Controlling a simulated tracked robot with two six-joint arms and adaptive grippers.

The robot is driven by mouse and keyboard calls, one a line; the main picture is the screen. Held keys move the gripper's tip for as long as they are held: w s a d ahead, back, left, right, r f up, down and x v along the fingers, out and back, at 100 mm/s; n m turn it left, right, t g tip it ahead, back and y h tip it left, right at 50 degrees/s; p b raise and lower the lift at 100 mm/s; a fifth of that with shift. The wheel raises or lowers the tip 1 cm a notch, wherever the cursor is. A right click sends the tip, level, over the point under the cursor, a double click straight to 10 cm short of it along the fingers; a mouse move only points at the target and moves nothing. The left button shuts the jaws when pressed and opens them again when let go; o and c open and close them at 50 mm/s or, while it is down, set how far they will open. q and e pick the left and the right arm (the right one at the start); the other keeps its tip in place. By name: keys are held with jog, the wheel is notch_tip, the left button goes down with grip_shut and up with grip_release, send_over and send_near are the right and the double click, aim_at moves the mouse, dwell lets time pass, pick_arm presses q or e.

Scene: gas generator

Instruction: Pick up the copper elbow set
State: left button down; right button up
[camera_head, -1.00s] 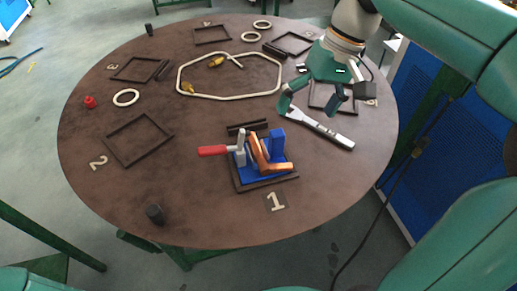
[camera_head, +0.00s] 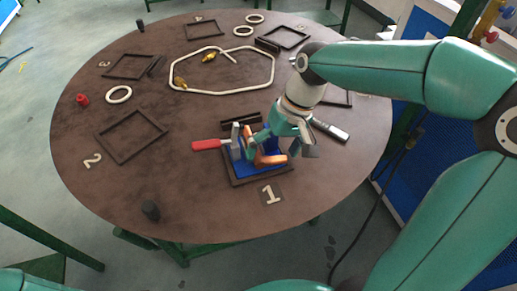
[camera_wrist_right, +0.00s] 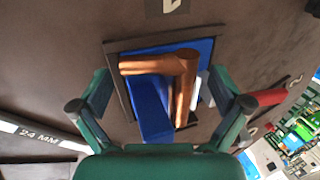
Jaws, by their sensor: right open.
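The copper elbow set (camera_head: 270,160) sits in a blue fixture with a red-handled clamp (camera_head: 208,145), inside the dark frame by the number 1. In the right wrist view the copper elbow (camera_wrist_right: 184,82) shows as two orange-brown arms meeting at a corner. A blue block (camera_wrist_right: 150,108) stands beside it. My right gripper (camera_head: 280,149) is over the fixture and partly hides the elbow. In the wrist view its open fingers (camera_wrist_right: 161,104) are spread on either side of the fixture, with nothing gripped. My left gripper is not in view.
A wrench marked 24 MM (camera_wrist_right: 40,138) lies beside the fixture; its handle (camera_head: 329,129) shows behind my right gripper. A bent pale pipe loop (camera_head: 222,92) lies farther back. A dark cylinder (camera_head: 150,210) stands near the front edge.

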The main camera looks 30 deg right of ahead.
jog(key=shift+a+f, duration=0.15)
jog(key=shift+f, duration=0.55)
jog(key=c, duration=1.1)
jog(key=shift+r, duration=0.1)
notch_tip(320, 180, up, 20)
jog(key=p, duration=0.1)
jog(key=shift+p, duration=0.35)
